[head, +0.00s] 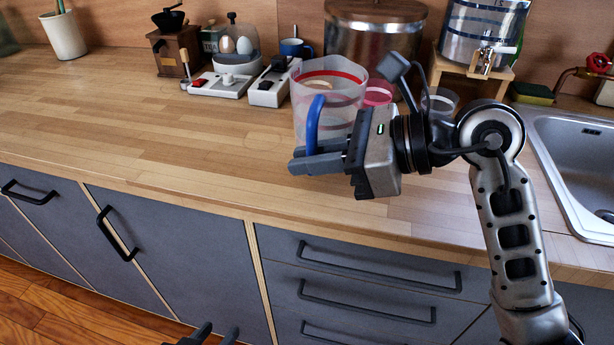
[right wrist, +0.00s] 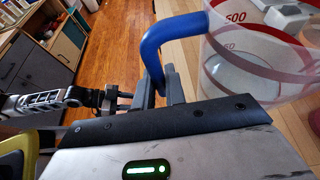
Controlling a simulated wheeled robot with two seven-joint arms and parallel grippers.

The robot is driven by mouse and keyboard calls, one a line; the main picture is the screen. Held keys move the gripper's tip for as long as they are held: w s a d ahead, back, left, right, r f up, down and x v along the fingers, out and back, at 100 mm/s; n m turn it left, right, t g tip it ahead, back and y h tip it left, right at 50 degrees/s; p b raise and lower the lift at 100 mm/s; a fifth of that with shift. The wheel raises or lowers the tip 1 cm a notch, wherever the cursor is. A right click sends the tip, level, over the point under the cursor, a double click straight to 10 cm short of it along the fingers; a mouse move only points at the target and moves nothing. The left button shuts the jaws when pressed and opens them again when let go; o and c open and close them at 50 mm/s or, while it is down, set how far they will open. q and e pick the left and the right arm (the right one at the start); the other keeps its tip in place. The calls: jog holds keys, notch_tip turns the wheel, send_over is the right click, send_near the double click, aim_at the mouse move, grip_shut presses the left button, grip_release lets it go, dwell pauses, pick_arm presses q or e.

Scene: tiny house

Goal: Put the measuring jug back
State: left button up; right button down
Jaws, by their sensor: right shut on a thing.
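The measuring jug (head: 328,85) is clear with a red band near its rim and a blue handle (head: 314,124). It is upright at the counter's right half; I cannot tell whether its base touches the counter. My right gripper (head: 312,160) is shut on the blue handle, which faces toward me. In the right wrist view the handle (right wrist: 165,42) runs down between the fingers (right wrist: 166,88), and the jug's clear wall with red markings (right wrist: 232,55) is at the right. My left gripper (head: 212,336) is low at the bottom edge of the head view, fingers apart, empty, in front of the drawers.
Behind the jug stand a metal pot (head: 372,40), a pink cup (head: 378,94) and a clear glass (head: 440,101). A drink dispenser (head: 484,28) and the sink (head: 575,150) are at the right. White switch boxes (head: 222,84) and a coffee grinder (head: 176,48) are left. The left counter (head: 110,100) is clear.

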jog(key=shift+w+a+f, duration=0.1)
jog(key=shift+a+f, duration=0.15)
jog(key=shift+w+a+f, duration=0.1)
jog(key=shift+a+f, duration=0.1)
jog(key=shift+f, duration=1.55)
jog(key=shift+f, duration=0.2)
jog(key=c, duration=1.5)
grip_release()
jog(key=shift+o, duration=0.2)
jog(key=shift+r, duration=0.1)
